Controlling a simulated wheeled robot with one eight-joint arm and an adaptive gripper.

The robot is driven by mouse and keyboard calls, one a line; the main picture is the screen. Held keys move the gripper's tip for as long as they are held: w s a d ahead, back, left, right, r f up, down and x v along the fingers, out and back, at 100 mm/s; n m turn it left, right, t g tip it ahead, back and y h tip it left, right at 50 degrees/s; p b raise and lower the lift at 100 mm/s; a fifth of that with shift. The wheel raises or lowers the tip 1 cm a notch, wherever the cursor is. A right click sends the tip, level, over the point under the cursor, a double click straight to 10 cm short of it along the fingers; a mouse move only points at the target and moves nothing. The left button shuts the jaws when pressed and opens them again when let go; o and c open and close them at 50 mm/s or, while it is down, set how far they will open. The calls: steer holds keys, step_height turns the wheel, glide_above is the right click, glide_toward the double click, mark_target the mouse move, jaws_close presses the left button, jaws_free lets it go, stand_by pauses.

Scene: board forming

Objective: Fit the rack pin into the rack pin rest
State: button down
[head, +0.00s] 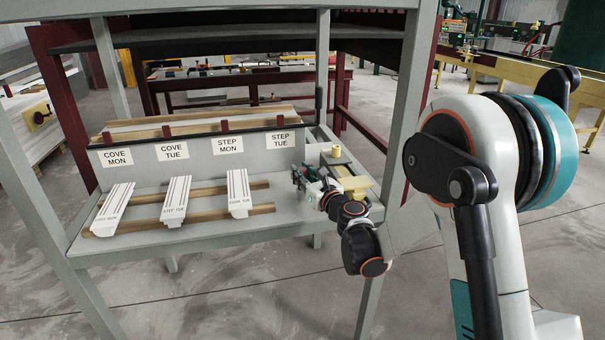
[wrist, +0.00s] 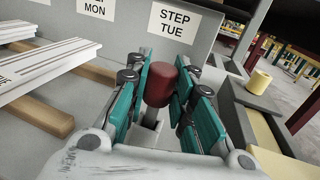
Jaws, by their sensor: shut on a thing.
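The rack pin, a dark red cylinder with a rounded top (wrist: 160,86), stands between the teal pads of my gripper (wrist: 162,95) in the wrist view. My gripper is shut on it, with pads on both sides. A pale grey upright piece (wrist: 150,135) shows just below the pin; I cannot tell whether it is part of the pin or of the rest. In the head view my gripper (head: 306,180) is low at the right end of the bench, below and right of the STEP TUE label. The pin rest cannot be clearly made out.
The labelled grey panel (head: 195,153) stands behind the gripper, with several dark red pins along its top. Three white mouldings (head: 238,193) lie on wooden rails to the left. A yellow knob (head: 336,151) and grey trough walls are close on the right.

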steer(key=shift+f, duration=0.8)
steer(key=c, duration=1.3)
jaws_free()
steer(key=v, duration=1.2)
steer(key=shift+f, duration=0.1)
